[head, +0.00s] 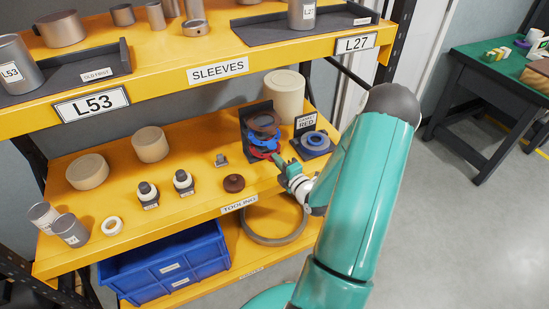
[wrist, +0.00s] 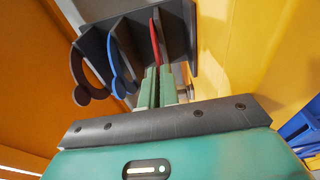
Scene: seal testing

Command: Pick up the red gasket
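The red gasket (head: 263,154) stands in a dark slotted rack (head: 247,119) on the middle shelf, below a blue gasket (head: 263,143) and a dark brown one (head: 264,124). In the wrist view the red gasket (wrist: 154,42) is seen edge-on in its slot, beside the blue (wrist: 121,60) and brown (wrist: 88,62) ones. My gripper (head: 276,160) reaches the rack from the right. Its green fingers (wrist: 157,75) are close together, with the red gasket's lower edge between them. The gasket's tab is hidden by the fingers.
A holder with a blue ring (head: 315,139) and a "RED" sign (head: 305,122) stands right of the rack, close to my arm. A beige cylinder (head: 284,96) stands behind. The upper shelf (head: 218,69) overhangs.

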